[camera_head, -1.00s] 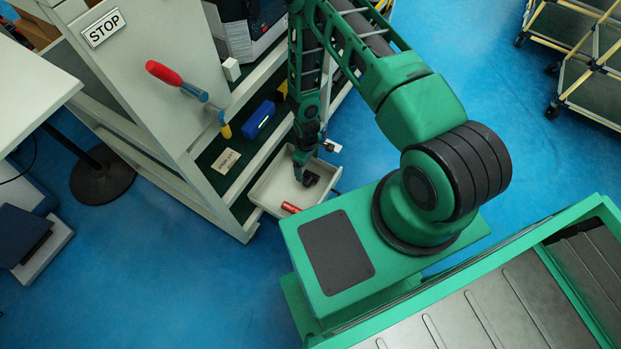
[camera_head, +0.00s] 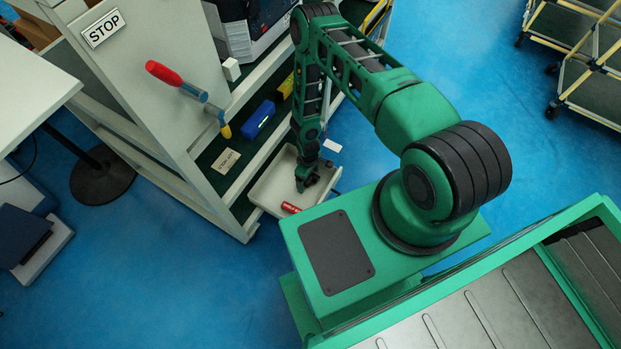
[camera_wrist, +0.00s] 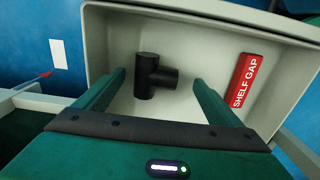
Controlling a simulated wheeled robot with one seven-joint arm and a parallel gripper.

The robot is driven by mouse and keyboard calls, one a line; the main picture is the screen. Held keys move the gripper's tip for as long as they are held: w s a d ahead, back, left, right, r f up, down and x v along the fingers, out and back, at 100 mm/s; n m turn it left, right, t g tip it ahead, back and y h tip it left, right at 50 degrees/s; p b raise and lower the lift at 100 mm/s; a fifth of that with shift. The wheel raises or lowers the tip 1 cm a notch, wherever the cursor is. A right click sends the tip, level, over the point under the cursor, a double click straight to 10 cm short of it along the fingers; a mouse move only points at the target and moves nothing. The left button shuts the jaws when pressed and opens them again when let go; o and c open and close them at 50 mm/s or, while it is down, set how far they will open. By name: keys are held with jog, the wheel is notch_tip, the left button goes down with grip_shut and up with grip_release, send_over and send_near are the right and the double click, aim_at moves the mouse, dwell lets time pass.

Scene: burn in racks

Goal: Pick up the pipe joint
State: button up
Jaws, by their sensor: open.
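The pipe joint (camera_wrist: 152,76) is a black T-shaped piece lying in a pale tray (camera_wrist: 215,30). In the wrist view it lies between the two green fingers of my open gripper (camera_wrist: 158,80), with a gap on each side. I cannot tell how high the fingertips are above the tray floor. In the head view my gripper (camera_head: 302,182) points down into the tray (camera_head: 268,190), and its dark end largely hides the pipe joint.
A red "SHELF GAP" block (camera_wrist: 245,82) lies in the tray, right of the pipe joint; the tray walls surround both. A shelf rack with a STOP sign (camera_head: 103,28) stands left in the head view, holding a blue box (camera_head: 258,120).

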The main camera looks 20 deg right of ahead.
jog(key=shift+f, duration=0.4)
jog(key=c, duration=1.2)
jog(key=shift+r, duration=0.15)
